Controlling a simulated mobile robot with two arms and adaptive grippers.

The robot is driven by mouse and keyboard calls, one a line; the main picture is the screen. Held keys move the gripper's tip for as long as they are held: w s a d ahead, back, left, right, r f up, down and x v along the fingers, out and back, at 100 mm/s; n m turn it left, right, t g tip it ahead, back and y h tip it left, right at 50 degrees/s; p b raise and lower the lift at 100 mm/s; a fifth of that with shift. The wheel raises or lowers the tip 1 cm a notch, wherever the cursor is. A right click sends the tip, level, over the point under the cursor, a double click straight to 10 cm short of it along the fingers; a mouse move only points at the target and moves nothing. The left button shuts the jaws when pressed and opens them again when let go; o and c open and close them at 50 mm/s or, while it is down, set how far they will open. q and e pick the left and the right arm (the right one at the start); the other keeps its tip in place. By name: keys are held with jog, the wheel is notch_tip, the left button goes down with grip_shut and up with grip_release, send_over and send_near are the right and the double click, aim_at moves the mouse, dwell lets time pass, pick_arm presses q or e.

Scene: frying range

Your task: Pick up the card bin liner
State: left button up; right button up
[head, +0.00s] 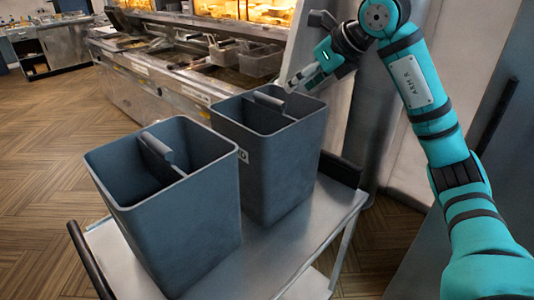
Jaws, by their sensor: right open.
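Two dark blue-grey bin liners stand upright on a metal trolley. The farther liner (285,160) has a pale label on its front wall. Only the end of its lettering shows, seemingly a "D", so it may be the card liner. The nearer liner (185,230) covers the rest; no label shows on it. Each liner has a grip bar across its top, the farther one's bar (269,99) and the nearer one's bar (157,147). My right gripper (291,86) is open, just right of and above the farther bar; contact cannot be told. My left gripper is out of view.
The trolley top (300,240) has bare room at the right of the liners. A dark trolley handle (90,258) is at the left. A frying range (165,85) with baskets (260,62) stands behind. Wooden floor (45,170) is clear at the left.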

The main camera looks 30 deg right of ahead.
aim_at(269, 100)
jog(key=p+x, duration=0.1)
jog(key=x, duration=0.4)
jog(key=shift+w+a+f, duration=0.2)
jog(key=shift+w+a, duration=0.05)
jog(key=shift+w, duration=0.1)
jog(key=p+x, duration=0.1)
jog(key=x, duration=0.1)
jog(key=shift+w+a, duration=0.15)
jog(key=shift+w, duration=0.15)
jog(key=p+x, duration=0.2)
jog(key=x, duration=0.1)
jog(key=shift+w+a+f, duration=0.15)
jog(key=shift+w+a, duration=0.15)
jog(key=shift+w, duration=0.05)
jog(key=shift+w+f, duration=0.2)
jog(key=shift+f, duration=0.05)
grip_shut()
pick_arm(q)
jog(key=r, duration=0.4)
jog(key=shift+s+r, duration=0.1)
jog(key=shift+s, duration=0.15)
